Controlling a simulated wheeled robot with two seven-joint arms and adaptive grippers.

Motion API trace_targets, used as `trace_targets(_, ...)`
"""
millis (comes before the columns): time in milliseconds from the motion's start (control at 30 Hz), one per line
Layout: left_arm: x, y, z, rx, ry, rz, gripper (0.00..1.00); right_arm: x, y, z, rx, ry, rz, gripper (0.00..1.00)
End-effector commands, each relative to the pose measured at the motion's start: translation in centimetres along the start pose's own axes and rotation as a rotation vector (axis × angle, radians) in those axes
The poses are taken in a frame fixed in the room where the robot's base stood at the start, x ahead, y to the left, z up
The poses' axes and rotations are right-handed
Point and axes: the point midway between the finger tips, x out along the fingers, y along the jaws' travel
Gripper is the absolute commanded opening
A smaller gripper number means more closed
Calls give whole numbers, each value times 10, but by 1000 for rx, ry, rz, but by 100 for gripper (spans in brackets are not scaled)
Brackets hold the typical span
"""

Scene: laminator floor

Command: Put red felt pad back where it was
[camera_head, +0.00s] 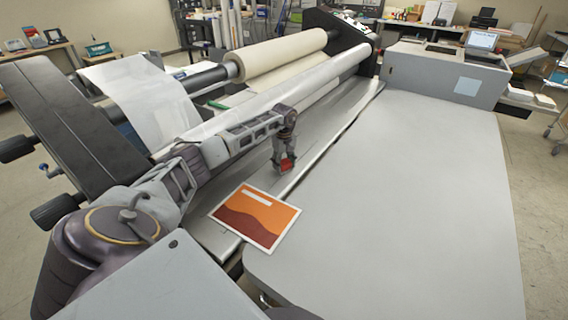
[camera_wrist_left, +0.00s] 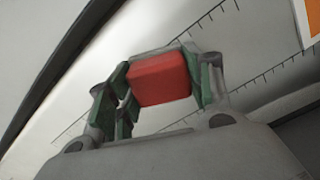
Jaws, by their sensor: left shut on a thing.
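The red felt pad (camera_head: 287,165) is a small red block at the tip of my left gripper (camera_head: 285,168). In the left wrist view the pad (camera_wrist_left: 160,79) sits between the two green-lined fingers of my left gripper (camera_wrist_left: 158,88), which are shut on it. The gripper points down over the laminator's grey metal bed (camera_head: 325,122). I cannot tell whether the pad touches the bed. My right gripper is in neither view.
An orange and dark red print (camera_head: 255,218) with a white border lies just in front of the gripper. A wide grey table (camera_head: 400,200) is clear on the right. A long roller (camera_head: 270,95) runs behind the bed. A grey box unit (camera_head: 440,75) stands at the table's far end.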

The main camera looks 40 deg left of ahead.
Motion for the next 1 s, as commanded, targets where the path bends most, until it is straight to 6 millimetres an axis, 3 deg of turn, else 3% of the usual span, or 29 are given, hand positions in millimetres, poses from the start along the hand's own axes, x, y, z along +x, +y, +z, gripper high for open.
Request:
trace_targets(200, 3, 0, 0, 0, 0, 0, 32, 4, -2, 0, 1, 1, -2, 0)
trace_targets(233, 3, 0, 0, 0, 0, 0, 54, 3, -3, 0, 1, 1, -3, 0)
trace_targets(400, 3, 0, 0, 0, 0, 0, 73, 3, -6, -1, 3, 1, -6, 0)
trace_targets(1000, -7, 1, -1, 0, 2, 3, 73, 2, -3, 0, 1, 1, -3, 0)
